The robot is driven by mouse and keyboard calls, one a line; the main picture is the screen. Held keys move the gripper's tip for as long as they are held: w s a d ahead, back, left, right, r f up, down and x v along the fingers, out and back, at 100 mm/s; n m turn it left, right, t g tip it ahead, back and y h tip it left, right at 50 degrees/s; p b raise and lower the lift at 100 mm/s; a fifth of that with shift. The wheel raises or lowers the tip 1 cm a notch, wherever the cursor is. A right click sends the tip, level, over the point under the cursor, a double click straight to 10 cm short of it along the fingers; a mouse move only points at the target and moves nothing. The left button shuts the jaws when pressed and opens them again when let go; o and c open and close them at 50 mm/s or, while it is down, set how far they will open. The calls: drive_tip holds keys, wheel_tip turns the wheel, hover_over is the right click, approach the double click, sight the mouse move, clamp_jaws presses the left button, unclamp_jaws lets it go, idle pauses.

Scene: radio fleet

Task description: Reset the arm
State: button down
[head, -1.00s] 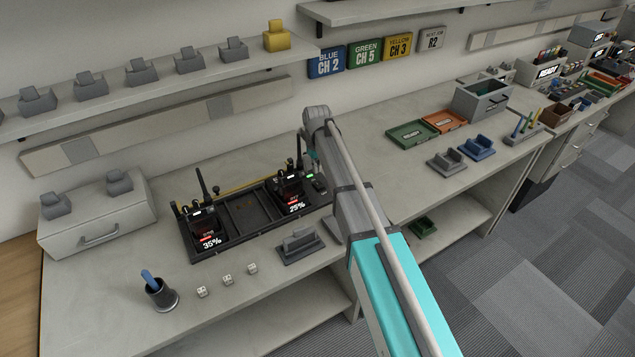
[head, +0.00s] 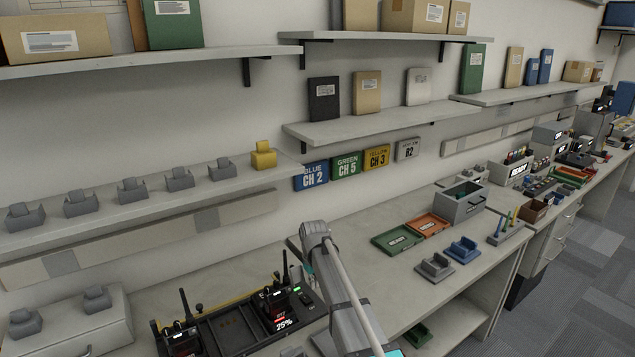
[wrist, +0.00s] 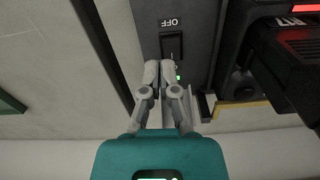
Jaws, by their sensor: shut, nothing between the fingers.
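My gripper (wrist: 160,72) is shut and empty in the wrist view. Its fingertips are just by a black rocker switch (wrist: 171,45) marked OFF on a dark panel; I cannot tell whether they touch it. In the head view my arm reaches to the right end of the black charging rack (head: 222,338), and its links hide the gripper. A black radio (head: 280,305) with a red mark and 25% display stands in the rack beside my arm. Part of a radio (wrist: 288,62) also shows at the right of the wrist view. A second radio (head: 180,338) stands at the rack's left.
Green (head: 397,241) and orange (head: 428,226) trays lie on the bench right of my arm. Grey (head: 435,267) and blue (head: 462,250) cradles stand near the front edge. A grey bin (head: 463,204) is behind them. Shelves (head: 385,123) run along the wall above.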

drive_tip(key=s+d+m, duration=0.6)
drive_tip(key=s+d, duration=1.3)
drive_tip(key=s, duration=0.4)
drive_tip(key=shift+s, duration=0.25)
